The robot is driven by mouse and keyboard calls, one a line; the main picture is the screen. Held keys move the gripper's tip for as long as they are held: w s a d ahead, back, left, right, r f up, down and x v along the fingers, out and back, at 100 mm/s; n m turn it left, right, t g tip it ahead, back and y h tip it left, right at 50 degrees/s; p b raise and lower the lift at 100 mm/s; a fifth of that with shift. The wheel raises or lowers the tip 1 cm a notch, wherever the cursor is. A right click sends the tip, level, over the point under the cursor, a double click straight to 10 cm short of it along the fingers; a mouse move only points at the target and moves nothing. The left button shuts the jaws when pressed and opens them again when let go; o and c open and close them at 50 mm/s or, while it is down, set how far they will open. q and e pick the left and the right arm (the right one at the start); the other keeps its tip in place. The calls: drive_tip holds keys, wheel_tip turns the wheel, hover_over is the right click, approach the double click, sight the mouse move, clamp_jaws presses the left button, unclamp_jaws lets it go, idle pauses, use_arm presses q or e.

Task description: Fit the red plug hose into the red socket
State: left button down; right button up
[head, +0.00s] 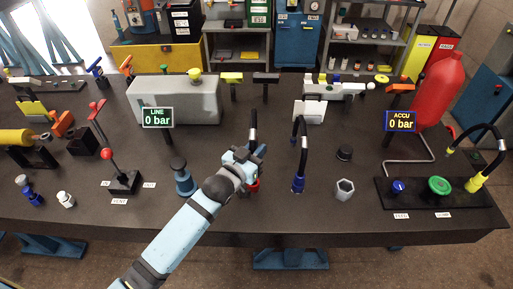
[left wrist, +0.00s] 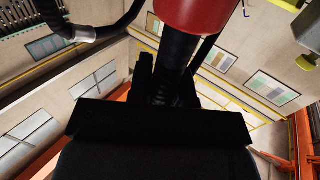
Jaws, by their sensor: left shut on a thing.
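My left gripper (head: 246,160) is over the middle of the table and shut on the red plug hose. The hose's black part (head: 253,126) rises above the gripper. A bit of the red plug (head: 255,185) shows just below the gripper, and the rest is hidden by the gripper and arm. In the left wrist view the red plug (left wrist: 195,14) is large at the top, with black parts below it. I cannot make out the red socket in either view. My right gripper is not in view.
A blue-ended hose (head: 298,184) stands just right of my gripper, with a grey hex piece (head: 345,188) beyond. A dark board (head: 410,202) at the right carries a blue knob, a green wheel and a yellow-ended hose (head: 475,183). A blue-grey bottle-like piece (head: 183,180) stands left of my arm.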

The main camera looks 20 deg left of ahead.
use_arm(q)
drive_tip(key=shift+f+b, duration=0.6)
drive_tip(key=shift+f, duration=0.6)
drive_tip(key=c, duration=1)
unclamp_jaws()
drive_tip(key=shift+s+a+f, duration=0.1)
drive_tip(key=shift+s+a, duration=0.05)
drive_tip(key=shift+s, duration=0.25)
drive_tip(key=b+v, duration=0.1)
drive_tip(key=v, duration=1.2)
